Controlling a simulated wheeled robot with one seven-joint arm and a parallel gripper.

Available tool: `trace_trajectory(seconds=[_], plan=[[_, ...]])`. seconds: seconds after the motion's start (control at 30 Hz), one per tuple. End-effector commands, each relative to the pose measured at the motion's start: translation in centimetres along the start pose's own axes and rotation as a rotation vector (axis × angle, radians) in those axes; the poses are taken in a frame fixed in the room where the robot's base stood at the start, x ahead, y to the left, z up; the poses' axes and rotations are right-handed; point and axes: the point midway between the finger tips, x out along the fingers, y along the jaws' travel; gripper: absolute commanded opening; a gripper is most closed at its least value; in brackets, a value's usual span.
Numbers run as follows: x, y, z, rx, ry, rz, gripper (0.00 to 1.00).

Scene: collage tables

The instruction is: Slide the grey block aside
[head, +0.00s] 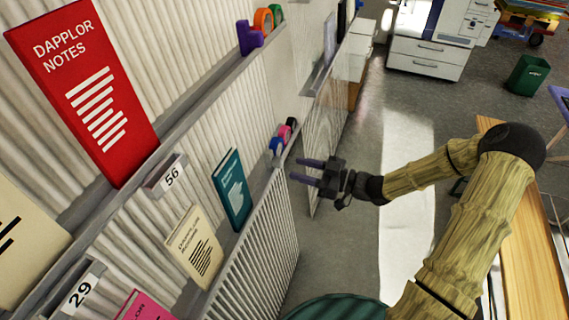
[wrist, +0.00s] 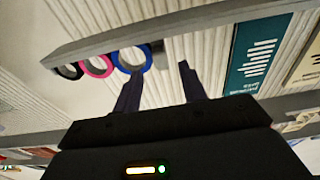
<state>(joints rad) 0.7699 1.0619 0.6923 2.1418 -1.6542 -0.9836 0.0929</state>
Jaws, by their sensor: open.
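My gripper (head: 297,169) is open and empty, held level in front of a wall shelf in the head view. Its two dark fingers point left toward the shelf. In the wrist view the fingers (wrist: 161,72) are spread apart, pointing at the ledge. A small grey piece, seemingly the grey block (wrist: 157,47), sits on the ledge beside a blue ring (wrist: 132,59), roughly ahead of the gap between the fingers. Its full shape is too small to tell. I cannot make it out in the head view.
Pink (wrist: 97,66) and black (wrist: 69,71) rings stand beyond the blue one. A teal book (head: 232,190) stands on the same shelf, on the grey piece's other side. A red book (head: 82,90) stands on a higher shelf. The floor aisle (head: 350,235) is open.

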Motion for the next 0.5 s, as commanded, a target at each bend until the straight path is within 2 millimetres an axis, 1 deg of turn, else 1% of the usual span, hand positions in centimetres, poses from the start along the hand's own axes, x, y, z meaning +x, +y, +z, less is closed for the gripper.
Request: trace_trajectory(seconds=[0.03,0.1,0.23,0.37,0.5], plan=[[1.0,0.0,0.0,0.0,0.002,-0.002,0.42],[2.2,-0.1,-0.1,0.001,0.002,-0.003,0.42],[4.2,0.0,0.0,0.0,0.001,-0.002,0.42],[5.2,0.0,0.0,0.0,0.0,-0.001,0.42],[5.5,0.0,0.0,-0.001,-0.001,0.001,0.42]])
